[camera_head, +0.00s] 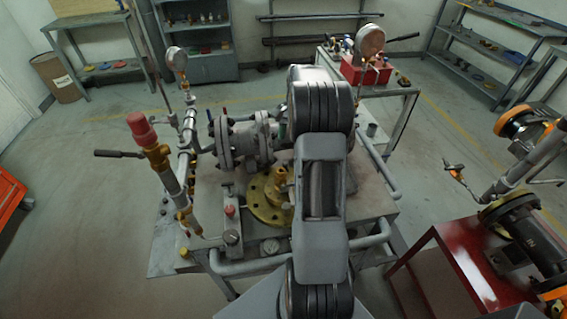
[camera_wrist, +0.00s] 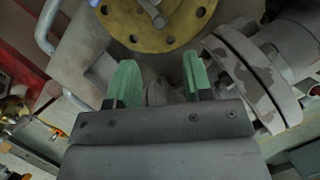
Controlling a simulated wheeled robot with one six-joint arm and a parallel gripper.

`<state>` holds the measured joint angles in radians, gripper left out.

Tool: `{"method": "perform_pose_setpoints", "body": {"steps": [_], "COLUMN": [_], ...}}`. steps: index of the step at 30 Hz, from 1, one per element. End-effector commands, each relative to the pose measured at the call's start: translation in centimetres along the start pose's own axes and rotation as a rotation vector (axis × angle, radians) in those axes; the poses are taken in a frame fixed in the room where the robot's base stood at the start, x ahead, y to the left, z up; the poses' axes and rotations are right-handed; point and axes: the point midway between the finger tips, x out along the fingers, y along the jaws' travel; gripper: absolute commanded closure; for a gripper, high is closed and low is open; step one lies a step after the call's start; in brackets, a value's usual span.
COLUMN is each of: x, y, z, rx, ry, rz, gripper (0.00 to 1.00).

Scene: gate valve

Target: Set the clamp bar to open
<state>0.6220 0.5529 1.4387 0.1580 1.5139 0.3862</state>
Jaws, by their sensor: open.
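In the wrist view my gripper (camera_wrist: 158,72) has its two green fingers wide apart, with nothing held between them. Beyond the fingertips lies a yellow round flange (camera_wrist: 120,35) with bolt holes, cut off by the top edge. A small grey bar-like piece (camera_wrist: 153,12) shows over the flange's middle; I cannot tell whether it is the clamp bar. In the head view the yellow flange (camera_head: 262,212) sits on the workbench, with a brass fitting (camera_head: 280,177) above it. My arm covers its right side and hides my gripper there.
A grey flanged pipe body (camera_head: 240,140) stands behind the yellow flange, and shows at the right of the wrist view (camera_wrist: 245,70). A red-capped valve (camera_head: 141,128) with a dark lever rises at left. A red table (camera_head: 465,265) stands at right.

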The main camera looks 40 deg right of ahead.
Motion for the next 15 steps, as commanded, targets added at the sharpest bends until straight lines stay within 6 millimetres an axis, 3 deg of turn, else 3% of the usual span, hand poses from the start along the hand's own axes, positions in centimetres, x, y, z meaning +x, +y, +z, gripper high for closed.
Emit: {"method": "perform_pose_setpoints", "body": {"steps": [9, 15], "x": [6.2, 8.9], "y": [0.0, -0.1], "z": [0.1, 0.1], "rx": [-0.002, -0.005], "ry": [-0.003, 0.000], "rz": [0.001, 0.001], "gripper": [0.54, 0.54]}}
